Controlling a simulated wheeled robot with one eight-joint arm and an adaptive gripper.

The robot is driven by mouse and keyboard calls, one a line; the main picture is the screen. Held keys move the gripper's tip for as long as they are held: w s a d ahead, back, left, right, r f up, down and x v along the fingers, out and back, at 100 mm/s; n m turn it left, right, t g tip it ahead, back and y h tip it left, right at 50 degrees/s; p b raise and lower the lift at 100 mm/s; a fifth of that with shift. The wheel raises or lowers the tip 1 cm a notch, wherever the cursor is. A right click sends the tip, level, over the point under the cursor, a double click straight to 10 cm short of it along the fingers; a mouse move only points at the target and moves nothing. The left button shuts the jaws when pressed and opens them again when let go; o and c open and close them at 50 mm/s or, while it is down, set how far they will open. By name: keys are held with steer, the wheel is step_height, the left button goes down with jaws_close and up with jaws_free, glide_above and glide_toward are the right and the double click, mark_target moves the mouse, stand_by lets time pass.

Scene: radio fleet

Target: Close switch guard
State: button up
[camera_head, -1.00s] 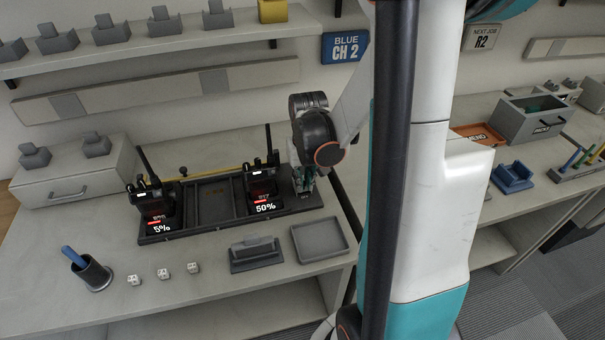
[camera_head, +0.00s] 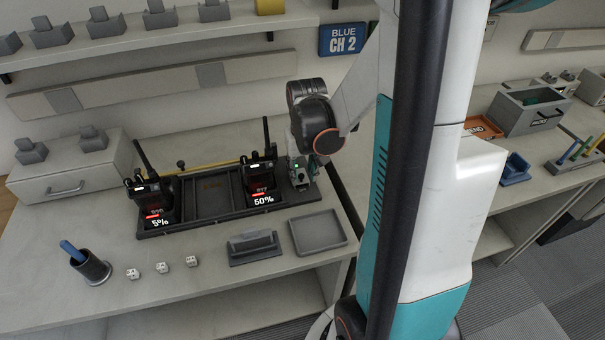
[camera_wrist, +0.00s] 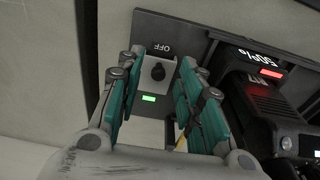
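In the head view my gripper (camera_head: 304,172) is low over the rack's right end and hides most of the switch. I cannot clearly make out the guard or its position.
A radio reading 50% (camera_head: 260,176) stands in the rack close beside my gripper. Another reading 5% (camera_head: 153,198) stands at the rack's left end. An empty grey tray (camera_head: 318,232) and a grey block-like holder (camera_head: 252,246) lie in front. The rack's middle bay is empty.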

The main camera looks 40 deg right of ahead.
steer(key=shift+s+a+r, duration=0.1)
steer(key=shift+s+r, duration=0.05)
steer(key=shift+r, duration=1.3)
steer(key=shift+s+a+r, duration=0.1)
steer(key=shift+s+r, duration=0.05)
steer(key=shift+r, duration=1.25)
